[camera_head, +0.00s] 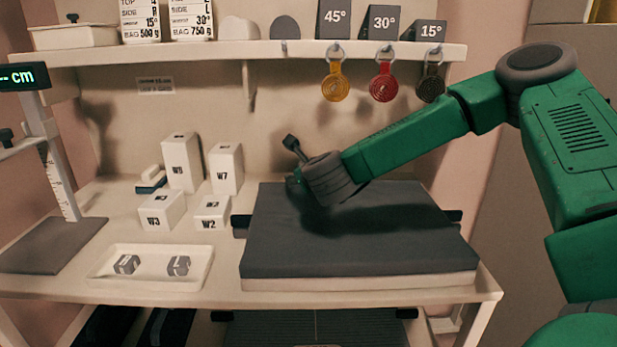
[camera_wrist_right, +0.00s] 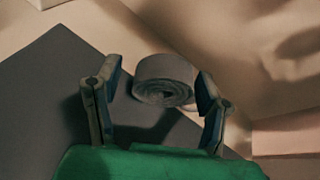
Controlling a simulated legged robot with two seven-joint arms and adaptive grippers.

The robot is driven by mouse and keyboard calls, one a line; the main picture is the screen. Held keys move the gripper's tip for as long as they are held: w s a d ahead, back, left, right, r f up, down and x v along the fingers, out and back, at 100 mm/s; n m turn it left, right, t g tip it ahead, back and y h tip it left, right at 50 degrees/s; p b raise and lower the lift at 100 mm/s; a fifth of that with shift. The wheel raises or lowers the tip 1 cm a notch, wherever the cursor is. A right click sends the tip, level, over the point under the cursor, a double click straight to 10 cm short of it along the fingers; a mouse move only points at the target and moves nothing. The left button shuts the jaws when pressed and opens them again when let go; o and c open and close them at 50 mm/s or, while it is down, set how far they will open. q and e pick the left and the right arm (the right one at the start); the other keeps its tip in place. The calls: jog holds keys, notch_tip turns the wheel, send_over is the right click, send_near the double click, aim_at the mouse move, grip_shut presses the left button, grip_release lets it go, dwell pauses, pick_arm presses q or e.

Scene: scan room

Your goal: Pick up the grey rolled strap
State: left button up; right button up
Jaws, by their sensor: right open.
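The grey rolled strap (camera_wrist_right: 165,80) shows in the right wrist view, its spiral end facing the camera. It lies between the two spread fingers of my right gripper (camera_wrist_right: 158,76), with a visible gap on the left and a narrow one on the right. In the head view my right gripper (camera_head: 293,163) is over the far left part of the dark pad (camera_head: 370,245). My wrist hides the strap there. I cannot tell whether a finger touches it. My left gripper is not in view.
White blocks (camera_head: 226,168) stand left of the pad, behind a white tray (camera_head: 100,268) with two grey pieces. Yellow (camera_head: 335,87), red (camera_head: 383,87) and dark (camera_head: 430,88) round tags hang under the shelf (camera_head: 200,54). A measuring stand (camera_head: 60,180) is at left.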

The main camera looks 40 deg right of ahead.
jog(key=shift+w, duration=0.2)
jog(key=shift+d, duration=0.15)
jog(key=shift+d+f, duration=0.15)
jog(key=shift+d, duration=0.1)
jog(key=c, duration=1)
jog(key=shift+a, duration=0.15)
jog(key=shift+c, duration=0.2)
jog(key=shift+r, duration=0.45)
notch_tip(320, 180, up, 9)
jog(key=p, duration=0.3)
jog(key=shift+r, duration=0.15)
